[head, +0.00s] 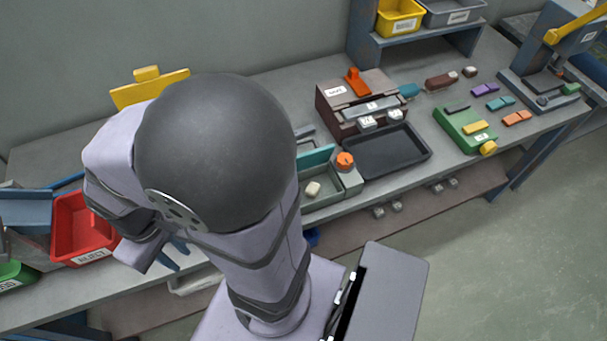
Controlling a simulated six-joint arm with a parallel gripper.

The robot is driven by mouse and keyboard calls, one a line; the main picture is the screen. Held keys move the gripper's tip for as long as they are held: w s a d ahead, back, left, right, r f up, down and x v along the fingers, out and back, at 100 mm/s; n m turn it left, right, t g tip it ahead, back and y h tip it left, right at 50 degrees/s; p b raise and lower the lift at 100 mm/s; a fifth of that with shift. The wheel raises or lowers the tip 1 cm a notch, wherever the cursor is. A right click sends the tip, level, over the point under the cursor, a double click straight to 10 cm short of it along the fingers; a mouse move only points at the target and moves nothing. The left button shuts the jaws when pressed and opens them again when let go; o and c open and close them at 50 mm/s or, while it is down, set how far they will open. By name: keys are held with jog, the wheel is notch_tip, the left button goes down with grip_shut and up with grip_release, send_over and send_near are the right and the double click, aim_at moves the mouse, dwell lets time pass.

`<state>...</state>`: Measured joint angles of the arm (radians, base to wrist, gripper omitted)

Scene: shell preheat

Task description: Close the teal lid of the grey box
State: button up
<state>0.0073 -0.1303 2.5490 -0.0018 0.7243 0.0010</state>
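The grey box (350,183) stands near the front edge of the bench, just right of my arm. Its teal lid (318,157) stands raised at the back of the box, so the box is open. A small cream block (313,188) lies inside. My arm hides the left part of the box and lid. My gripper (172,256) is low at the left, well apart from the box, near the red bin. Only small dark blue finger parts show below the wrist, and I cannot tell whether they are open or shut.
An orange knob (345,160) sits at the box's back right. A black tray (388,153) and brown machine (352,105) stand to the right. A red bin (75,226) and blue container (25,209) stand left. A yellow panel (125,95) shows behind my arm. Some bench between is hidden.

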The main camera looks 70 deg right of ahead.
jog(key=w+d+r, duration=0.1)
jog(key=w+d, duration=0.1)
jog(key=d, duration=0.1)
jog(key=w+d+r+m, duration=0.1)
jog(key=w+d, duration=0.2)
jog(key=w+d+r+m, duration=0.1)
jog(key=w+d, duration=0.2)
jog(key=d, duration=0.1)
jog(key=shift+r+g, duration=0.15)
jog(key=shift+g, duration=0.15)
grip_shut()
jog(key=d+r+m, duration=0.1)
jog(key=d, duration=0.7)
jog(key=s+d+r+m, duration=0.1)
jog(key=d+m, duration=0.1)
jog(key=d, duration=0.6)
jog(key=d+r+m+b, duration=0.1)
jog(key=d, duration=0.8)
jog(key=shift+s+r+g+y, duration=0.25)
jog(key=shift+g+y, duration=0.15)
jog(key=s+d+m, duration=0.3)
jog(key=s+d, duration=0.7)
jog(key=d, duration=0.1)
jog(key=s+a+f+p, duration=0.1)
jog(key=s+f, duration=0.1)
jog(key=f, duration=0.2)
jog(key=s+a+f+p, duration=0.2)
jog(key=f, duration=0.3)
jog(key=shift+s+a+y, duration=0.25)
jog(key=shift+a+y, duration=0.05)
